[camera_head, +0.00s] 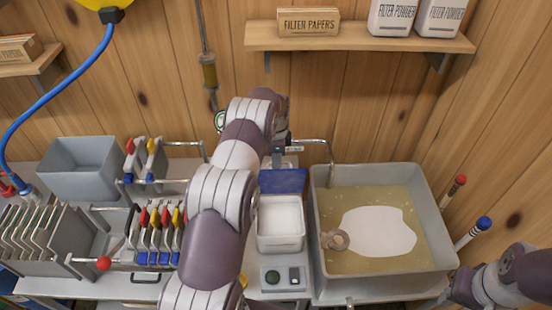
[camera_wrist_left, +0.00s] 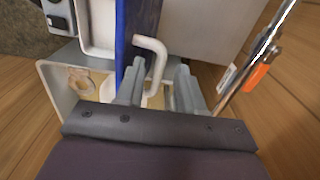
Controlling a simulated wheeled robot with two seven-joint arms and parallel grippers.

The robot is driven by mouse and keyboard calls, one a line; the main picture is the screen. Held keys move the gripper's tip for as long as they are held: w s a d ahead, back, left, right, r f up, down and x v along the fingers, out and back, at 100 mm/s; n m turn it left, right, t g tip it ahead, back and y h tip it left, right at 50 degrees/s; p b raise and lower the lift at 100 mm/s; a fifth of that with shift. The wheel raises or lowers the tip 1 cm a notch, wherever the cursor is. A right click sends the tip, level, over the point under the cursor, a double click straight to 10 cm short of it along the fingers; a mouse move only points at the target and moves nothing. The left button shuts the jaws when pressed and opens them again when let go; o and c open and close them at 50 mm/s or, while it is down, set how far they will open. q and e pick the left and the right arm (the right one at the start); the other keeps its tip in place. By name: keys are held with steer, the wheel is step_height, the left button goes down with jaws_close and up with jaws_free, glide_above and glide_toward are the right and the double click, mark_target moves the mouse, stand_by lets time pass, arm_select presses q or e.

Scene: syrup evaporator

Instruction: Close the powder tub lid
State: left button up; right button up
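The powder tub (camera_head: 281,238) is a white open-topped box just right of my left arm in the head view. Its blue lid (camera_head: 283,181) is raised at the tub's back edge. In the wrist view the lid (camera_wrist_left: 137,20) stands nearly edge-on beside the tub's white wall (camera_wrist_left: 84,25). My left gripper (camera_head: 282,143) is behind the lid, partly hidden by its own arm. In the wrist view its two fingers (camera_wrist_left: 158,88) are apart with nothing clearly held, the nearer finger close to the lid. My right arm shows at lower right, but its gripper cannot be made out.
A grey pan (camera_head: 318,260) with a white sheet and a ring stands right of the tub. A bent light-grey pipe (camera_head: 318,141) rises at its back. A small button panel (camera_head: 283,277) sits before the tub. Racked clips (camera_head: 158,235) stand left.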

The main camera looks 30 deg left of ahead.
arm_select(q)
steer(key=shift+d+f, duration=0.1)
steer(key=shift+f, duration=0.1)
steer(key=shift+c, duration=0.3)
jaws_close()
stand_by(1.1)
